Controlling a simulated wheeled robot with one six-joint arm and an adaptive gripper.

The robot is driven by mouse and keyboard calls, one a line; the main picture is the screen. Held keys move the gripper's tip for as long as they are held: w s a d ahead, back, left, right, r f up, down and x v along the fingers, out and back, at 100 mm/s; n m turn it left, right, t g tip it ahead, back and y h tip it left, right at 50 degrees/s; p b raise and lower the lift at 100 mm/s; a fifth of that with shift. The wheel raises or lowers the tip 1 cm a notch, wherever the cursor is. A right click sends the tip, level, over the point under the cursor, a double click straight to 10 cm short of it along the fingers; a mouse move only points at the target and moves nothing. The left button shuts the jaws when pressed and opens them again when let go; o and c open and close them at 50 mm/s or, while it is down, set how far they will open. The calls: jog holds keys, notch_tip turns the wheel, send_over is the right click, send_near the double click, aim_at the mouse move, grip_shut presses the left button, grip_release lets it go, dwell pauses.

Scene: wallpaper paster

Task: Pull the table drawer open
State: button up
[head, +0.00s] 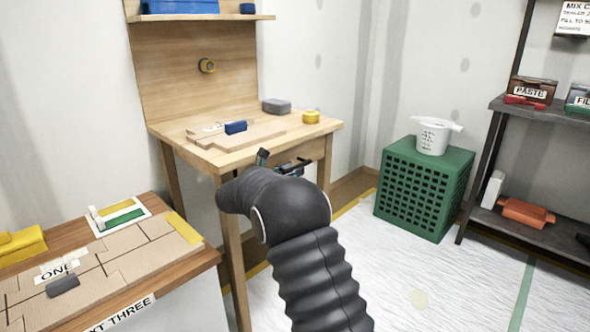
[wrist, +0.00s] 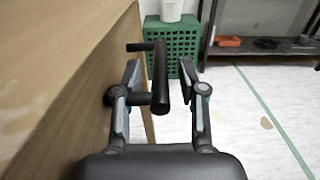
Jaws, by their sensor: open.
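The wooden table (head: 225,160) stands in the middle of the head view, with its drawer mostly hidden behind my arm. In the wrist view the wooden drawer front (wrist: 98,100) is at the left. A black bar handle (wrist: 160,85) stands out from it on two posts. My gripper (wrist: 161,68) is open, with one finger on each side of the bar. The left finger is between the bar and the drawer front; I see a gap at the right finger. In the head view my gripper (head: 285,168) is partly hidden by my arm. The drawer looks shut.
A green crate (head: 425,188) with a white bucket (head: 433,137) stands right of the table. A dark shelf (head: 530,108) is at the far right. A lower bench (head: 190,262) with cardboard pieces is at the left. The floor in front of the crate is clear.

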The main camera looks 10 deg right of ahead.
jog(key=shift+x, duration=0.85)
grip_shut()
